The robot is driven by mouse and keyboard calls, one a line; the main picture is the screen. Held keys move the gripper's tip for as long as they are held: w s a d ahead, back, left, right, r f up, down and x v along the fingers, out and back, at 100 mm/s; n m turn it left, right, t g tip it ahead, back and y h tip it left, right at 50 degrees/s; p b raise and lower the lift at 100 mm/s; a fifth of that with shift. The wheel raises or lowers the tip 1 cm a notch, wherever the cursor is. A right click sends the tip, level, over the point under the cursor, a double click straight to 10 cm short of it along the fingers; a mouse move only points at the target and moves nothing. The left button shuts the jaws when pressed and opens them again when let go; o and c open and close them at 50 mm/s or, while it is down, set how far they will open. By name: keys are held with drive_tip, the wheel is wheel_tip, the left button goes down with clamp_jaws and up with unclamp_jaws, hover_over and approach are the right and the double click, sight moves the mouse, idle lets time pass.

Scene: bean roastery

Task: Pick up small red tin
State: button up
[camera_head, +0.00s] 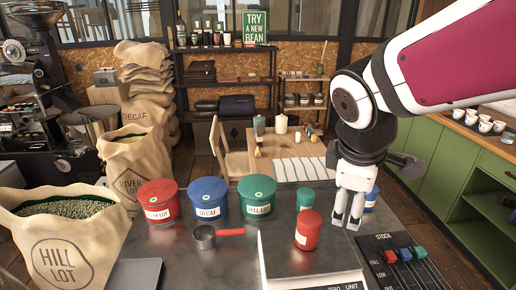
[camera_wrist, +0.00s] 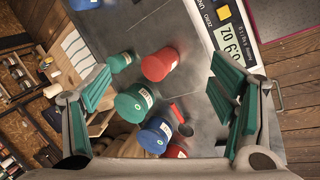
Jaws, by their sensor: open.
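The small red tin (camera_head: 308,230) with a white label stands upright on the metal plate of the scale (camera_head: 330,262). In the wrist view the tin (camera_wrist: 160,64) lies between the two finger pads in the picture, apart from both. My gripper (camera_head: 347,220) is open and empty, pointing down just right of the tin in the head view. Its green pads show at both sides in the wrist view (camera_wrist: 163,80). A small green tin (camera_head: 305,197) stands just behind the red one, and a small blue tin (camera_head: 371,198) is partly hidden behind my gripper.
Large red (camera_head: 159,202), blue (camera_head: 208,199) and green (camera_head: 257,197) tubs stand left on the dark table. A black scoop with a red handle (camera_head: 205,237) lies before them. A stock panel with sliders (camera_head: 402,262) is at the right.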

drive_tip(key=w+a+f+n, duration=0.1)
drive_tip(key=w+f+n, duration=0.45)
drive_tip(key=n, duration=0.25)
drive_tip(key=n+p, duration=0.2)
drive_tip(key=n, duration=0.6)
approach(308, 220)
wheel_tip(308, 220, down, 2)
drive_tip(key=w, duration=0.1)
drive_tip(key=shift+g, duration=0.3)
drive_tip(key=x, duration=0.9)
drive_tip(key=shift+w+d+r+b, duration=0.1)
drive_tip(key=shift+d+b, duration=0.15)
drive_tip(key=shift+b, duration=0.15)
drive_tip(key=shift+p+x, duration=0.45)
drive_tip(key=shift+x, duration=2.15)
drive_tip(key=shift+d, duration=0.1)
drive_tip(key=shift+r, duration=0.1)
drive_tip(key=c, duration=1.5)
